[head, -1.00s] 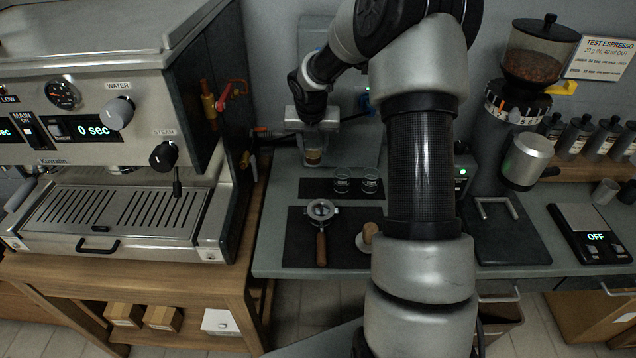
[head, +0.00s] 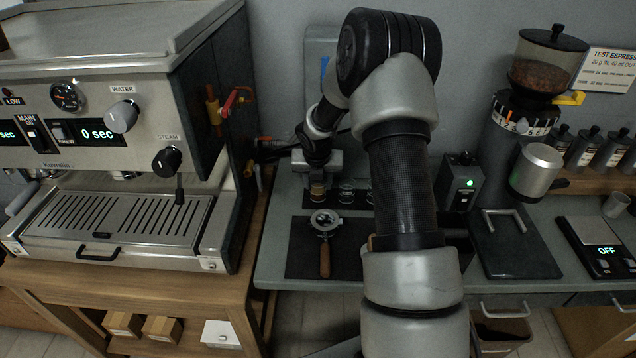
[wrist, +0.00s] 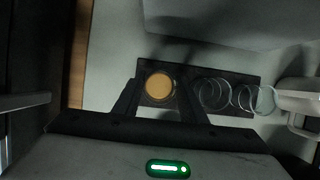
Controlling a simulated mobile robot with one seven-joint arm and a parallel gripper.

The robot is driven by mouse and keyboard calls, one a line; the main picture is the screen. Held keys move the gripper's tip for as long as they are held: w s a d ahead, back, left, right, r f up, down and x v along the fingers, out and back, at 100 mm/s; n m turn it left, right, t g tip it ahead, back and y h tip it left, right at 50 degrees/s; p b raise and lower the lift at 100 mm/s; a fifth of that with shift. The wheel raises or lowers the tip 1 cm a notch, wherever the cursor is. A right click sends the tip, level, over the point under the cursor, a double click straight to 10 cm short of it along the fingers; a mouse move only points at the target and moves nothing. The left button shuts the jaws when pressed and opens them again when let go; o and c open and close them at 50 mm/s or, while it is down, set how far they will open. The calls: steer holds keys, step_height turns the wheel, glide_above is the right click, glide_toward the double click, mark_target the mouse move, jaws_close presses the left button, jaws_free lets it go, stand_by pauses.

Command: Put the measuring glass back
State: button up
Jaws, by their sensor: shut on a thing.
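The measuring glass holding brown coffee (head: 317,193) is at the left end of a small dark mat. In the wrist view the glass (wrist: 159,87) sits between the two fingers of my gripper (wrist: 158,98), which is shut on it. The glass is upright and in line with two empty glasses to its right (head: 346,194) (head: 369,197). In the wrist view the small mat (wrist: 200,70) is under all three. I cannot tell whether the held glass touches the mat. My gripper (head: 317,184) partly hides its upper part in the head view.
A portafilter (head: 324,226) lies on a larger dark mat (head: 299,262) in front. The espresso machine (head: 90,150) stands at left. A grinder (head: 520,135) and a scale reading OFF (head: 603,250) are at right. My arm hides part of the counter.

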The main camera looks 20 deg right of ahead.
steer(key=shift+f, duration=0.1)
steer(key=o, duration=1.2)
steer(key=shift+r, duration=0.4)
steer(key=p+v, duration=0.2)
steer(key=v, duration=0.9)
steer(key=shift+s, duration=0.3)
steer(key=shift+r, duration=0.15)
